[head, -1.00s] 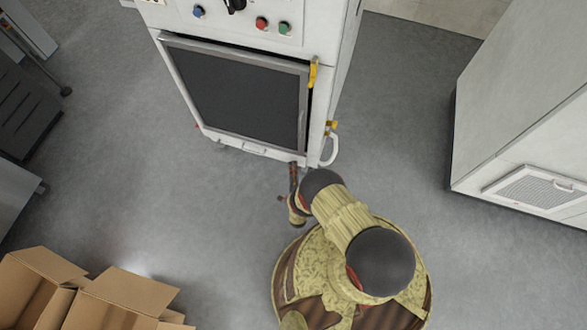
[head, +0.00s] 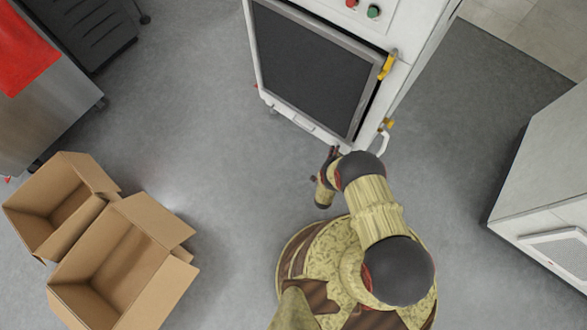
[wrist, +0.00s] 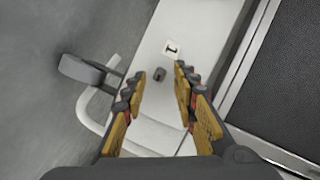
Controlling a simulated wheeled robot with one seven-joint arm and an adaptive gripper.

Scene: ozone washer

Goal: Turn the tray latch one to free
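I see no clear contact, and the depth gap is hard to judge. In the head view, my gripper (head: 333,154) is low by the front of the white washer (head: 425,45). The knob cannot be made out there.
A white bent pipe (wrist: 92,112) and a grey lever (wrist: 82,70) lie left of the fingers. The dark door (head: 310,65) has a yellow handle (head: 388,64). Open cardboard boxes (head: 125,265) stand at lower left. A white cabinet (head: 550,170) is at right. Floor between is clear.

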